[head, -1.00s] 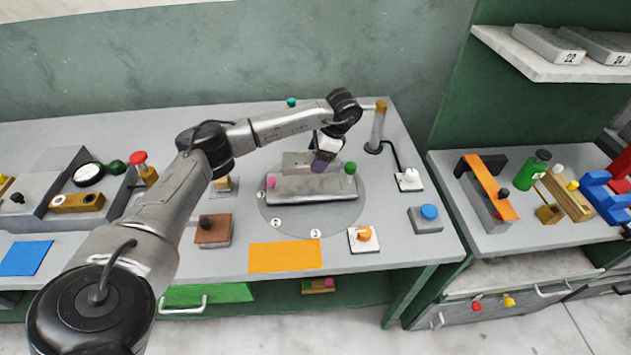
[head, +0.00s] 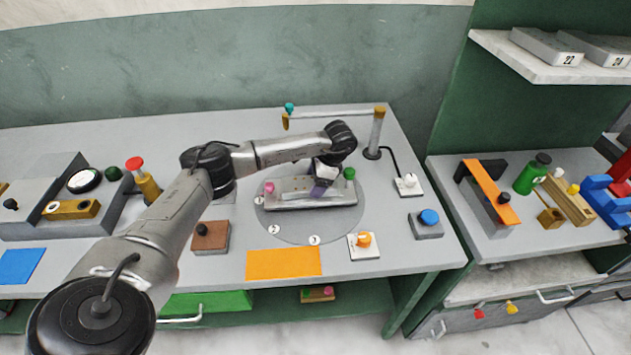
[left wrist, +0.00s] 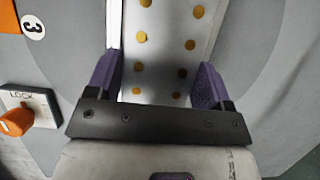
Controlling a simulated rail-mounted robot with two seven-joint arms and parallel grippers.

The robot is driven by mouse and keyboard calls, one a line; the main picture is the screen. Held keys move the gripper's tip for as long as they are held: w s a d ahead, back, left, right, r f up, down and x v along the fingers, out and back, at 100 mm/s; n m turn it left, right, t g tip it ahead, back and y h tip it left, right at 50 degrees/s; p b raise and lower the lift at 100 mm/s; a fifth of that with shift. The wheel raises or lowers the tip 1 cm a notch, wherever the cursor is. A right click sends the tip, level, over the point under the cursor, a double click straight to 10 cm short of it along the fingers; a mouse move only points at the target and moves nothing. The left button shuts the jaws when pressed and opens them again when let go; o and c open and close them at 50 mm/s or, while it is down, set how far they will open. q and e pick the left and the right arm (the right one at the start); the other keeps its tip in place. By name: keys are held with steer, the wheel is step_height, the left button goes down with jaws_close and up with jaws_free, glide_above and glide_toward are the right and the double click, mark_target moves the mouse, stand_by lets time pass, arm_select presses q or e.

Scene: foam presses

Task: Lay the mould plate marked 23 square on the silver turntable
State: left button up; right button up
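The silver turntable (head: 335,228) is a flat grey disc on the bench, with numbered white dots at its rim. On it lies a long grey bed (head: 275,203) between a pink knob (head: 269,187) and a green knob (head: 349,173). My left gripper (head: 322,188) is low over the bed's right half. In the left wrist view, its purple fingers (left wrist: 157,85) sit against both sides of a pale plate with yellow dots (left wrist: 165,50). I take this as the mould plate; no 23 is readable, and I cannot tell whether it touches the bed. My right gripper is out of view.
A post (head: 376,135) with a level bar stands behind the turntable. An orange lock knob (head: 364,240), an orange mat (head: 284,263) and a brown block (head: 211,237) lie in front. A blue button (head: 428,217) is at right. Plates 22 (head: 546,47) and 24 (head: 596,48) sit on the shelf.

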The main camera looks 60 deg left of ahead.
arm_select(q)
steer(key=o, duration=0.5)
steer(key=shift+p+v, duration=1.8)
steer(key=shift+v, duration=4.25)
